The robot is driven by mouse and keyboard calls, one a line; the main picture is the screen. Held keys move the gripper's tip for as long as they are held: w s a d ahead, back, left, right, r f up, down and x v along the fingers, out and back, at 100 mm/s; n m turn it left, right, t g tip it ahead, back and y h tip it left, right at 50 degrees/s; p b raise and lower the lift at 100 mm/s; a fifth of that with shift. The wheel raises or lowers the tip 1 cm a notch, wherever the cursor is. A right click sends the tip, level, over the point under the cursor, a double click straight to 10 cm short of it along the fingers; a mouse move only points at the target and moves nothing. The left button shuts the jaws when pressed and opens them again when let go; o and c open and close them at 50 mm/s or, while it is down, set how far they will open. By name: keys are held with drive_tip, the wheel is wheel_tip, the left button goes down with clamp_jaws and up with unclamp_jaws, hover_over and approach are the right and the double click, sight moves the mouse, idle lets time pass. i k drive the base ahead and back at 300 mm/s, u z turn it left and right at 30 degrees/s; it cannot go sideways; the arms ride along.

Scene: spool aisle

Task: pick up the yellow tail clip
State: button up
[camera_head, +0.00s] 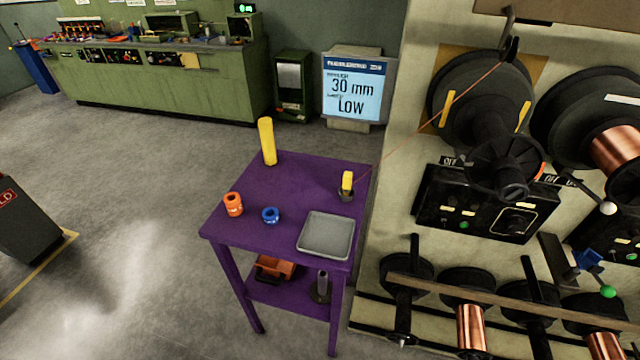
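A small yellow block (347,181), which looks like the tail clip, stands upright in a dark round base (345,195) near the right edge of the purple table (275,180). A thin copper-coloured wire runs from near it up to the dark guide on the machine. A taller yellow cylinder (267,142) stands at the table's back left corner, leaning slightly. My gripper is not in view.
An orange ring part (233,204), a blue ring (270,215) and a grey tray (326,236) sit on the table. An orange bin (275,268) is on its lower shelf. The spool machine (405,190) stands close on the right.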

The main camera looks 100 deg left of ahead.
sight(347, 178)
drive_tip(key=u, duration=3.1)
